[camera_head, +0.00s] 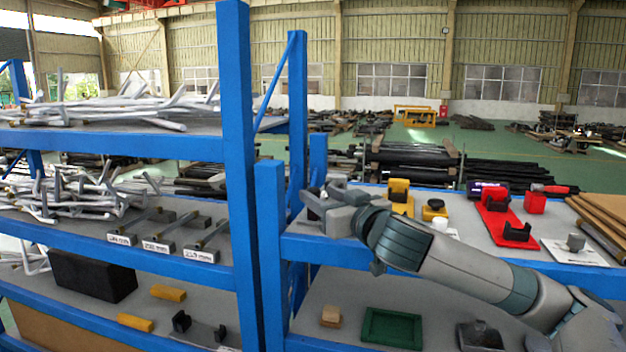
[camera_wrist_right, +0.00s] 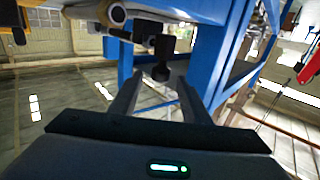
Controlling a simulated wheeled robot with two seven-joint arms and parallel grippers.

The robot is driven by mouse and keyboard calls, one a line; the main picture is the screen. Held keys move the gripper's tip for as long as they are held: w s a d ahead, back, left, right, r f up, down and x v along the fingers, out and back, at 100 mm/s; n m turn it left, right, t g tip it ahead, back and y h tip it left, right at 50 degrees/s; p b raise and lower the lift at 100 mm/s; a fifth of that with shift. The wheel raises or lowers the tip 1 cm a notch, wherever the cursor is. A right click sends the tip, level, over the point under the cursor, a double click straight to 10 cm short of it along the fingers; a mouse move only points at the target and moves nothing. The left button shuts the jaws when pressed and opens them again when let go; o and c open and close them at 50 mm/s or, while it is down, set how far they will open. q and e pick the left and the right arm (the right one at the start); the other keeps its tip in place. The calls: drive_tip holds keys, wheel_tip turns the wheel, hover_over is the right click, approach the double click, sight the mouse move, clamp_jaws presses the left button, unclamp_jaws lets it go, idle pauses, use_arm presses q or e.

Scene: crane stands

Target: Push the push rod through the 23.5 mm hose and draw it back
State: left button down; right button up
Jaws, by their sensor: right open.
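Three short thin pieces lie side by side on the left middle shelf, each behind a white label: left label (camera_head: 122,239), middle label (camera_head: 158,246), right label (camera_head: 200,256). The print is too small for me to tell which is 23.5 mm. My right gripper (camera_head: 325,197) is beside the blue upright, at the left end of the right-hand shelf. In the right wrist view its fingers (camera_wrist_right: 155,98) are apart. A dark knob-ended piece (camera_wrist_right: 161,66) shows beyond and between them; I cannot tell whether it is the push rod. My left gripper is out of view.
Blue uprights (camera_head: 238,130) divide the two shelf bays. The right shelf holds yellow blocks (camera_head: 434,210), a red stand (camera_head: 512,233) and a white card (camera_head: 575,252). Below stand a green tray (camera_head: 392,312) and a wooden block (camera_head: 330,316). Grey branched pieces (camera_head: 75,190) are heaped on the left.

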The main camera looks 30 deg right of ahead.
sight(317, 191)
drive_tip(key=w+p, duration=0.1)
drive_tip(key=w, duration=0.2)
drive_tip(key=shift+d+r, duration=0.1)
drive_tip(key=shift+r, duration=0.05)
drive_tip(key=shift+w, duration=0.5)
clamp_jaws()
drive_tip(key=shift+s+d+f, duration=0.1)
drive_tip(key=shift+f, duration=0.1)
